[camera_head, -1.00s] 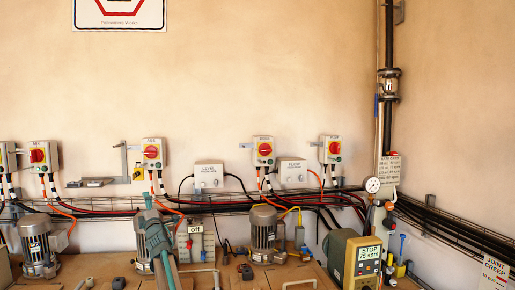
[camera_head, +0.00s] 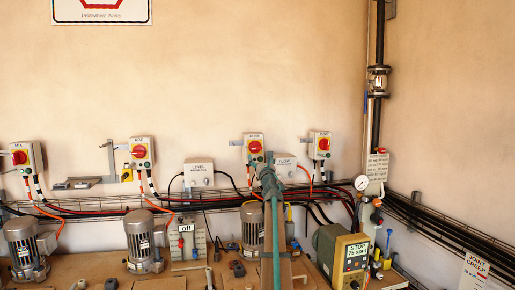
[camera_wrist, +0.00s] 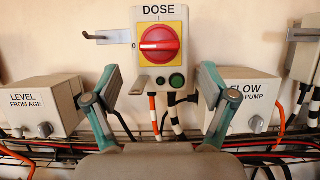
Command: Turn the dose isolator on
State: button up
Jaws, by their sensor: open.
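The dose isolator (camera_wrist: 160,60) is a pale wall box labelled DOSE, with a yellow plate and a red rotary handle (camera_wrist: 159,44). The handle lies roughly level, toward the 0 mark at its left; the I mark is above it. In the head view the isolator (camera_head: 254,136) is third from the left. My gripper (camera_wrist: 161,78) is open and empty, its teal fingers spread below and either side of the handle in the picture, apart from it. In the head view my gripper (camera_head: 268,177) shows just below the isolator.
A LEVEL box (camera_wrist: 38,105) and a FLOW box (camera_wrist: 250,100) flank the isolator lower down. A metal bracket (camera_wrist: 107,38) sticks out at its left. Cables and a wire tray (camera_head: 120,207) run below. Motors (camera_head: 144,240) stand on the bench. The wall above is clear.

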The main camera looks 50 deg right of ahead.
aim_at(256, 147)
jog(key=p+x, duration=0.2)
jog(key=x, duration=0.6)
jog(key=shift+w+d, duration=0.1)
jog(key=shift+w, duration=0.05)
jog(key=c, duration=1.2)
jog(key=shift+o, duration=0.2)
